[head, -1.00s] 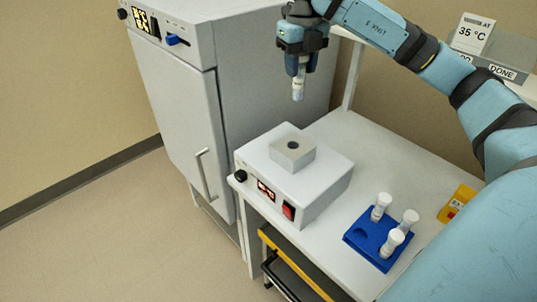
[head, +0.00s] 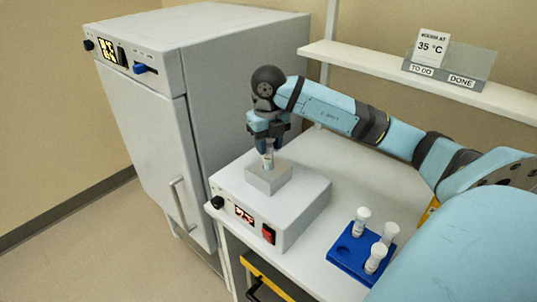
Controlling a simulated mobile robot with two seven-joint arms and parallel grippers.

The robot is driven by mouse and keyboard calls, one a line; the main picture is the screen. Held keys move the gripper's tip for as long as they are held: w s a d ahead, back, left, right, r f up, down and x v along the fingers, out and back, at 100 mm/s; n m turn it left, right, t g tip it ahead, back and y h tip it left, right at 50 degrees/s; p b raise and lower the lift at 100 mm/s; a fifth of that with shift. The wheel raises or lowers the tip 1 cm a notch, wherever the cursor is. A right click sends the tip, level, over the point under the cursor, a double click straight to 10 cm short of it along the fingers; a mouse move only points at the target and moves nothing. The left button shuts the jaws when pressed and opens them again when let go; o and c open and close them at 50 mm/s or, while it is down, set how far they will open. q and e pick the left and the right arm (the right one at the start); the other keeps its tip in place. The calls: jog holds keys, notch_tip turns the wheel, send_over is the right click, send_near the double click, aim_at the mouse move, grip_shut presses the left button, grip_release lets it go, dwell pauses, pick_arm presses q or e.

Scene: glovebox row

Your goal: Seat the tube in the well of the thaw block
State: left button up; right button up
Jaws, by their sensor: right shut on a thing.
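A tube (head: 268,158) with a pale body is held upright by my right gripper (head: 268,146). The gripper is shut on its upper part, straight above the thaw block. The thaw block (head: 272,181) is a small grey metal cube on top of a white heater unit (head: 300,205) with a lit display and a red switch. The tube's lower end meets the block's top where the well is. The well's opening is hidden by the tube and gripper, so I cannot tell how deep the tube sits. My left gripper is not in view.
A blue rack (head: 344,267) with several white-capped tubes stands at the table's front right. A grey cabinet (head: 150,140) stands at left. A shelf (head: 400,75) with a 35 °C card (head: 431,45) runs along the back. The tabletop behind the heater is partly clear.

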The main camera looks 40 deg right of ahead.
aim_at(268, 156)
notch_tip(268, 156, down, 4)
jog(key=shift+r, duration=0.1)
jog(key=shift+f, duration=0.2)
jog(key=o, duration=0.9)
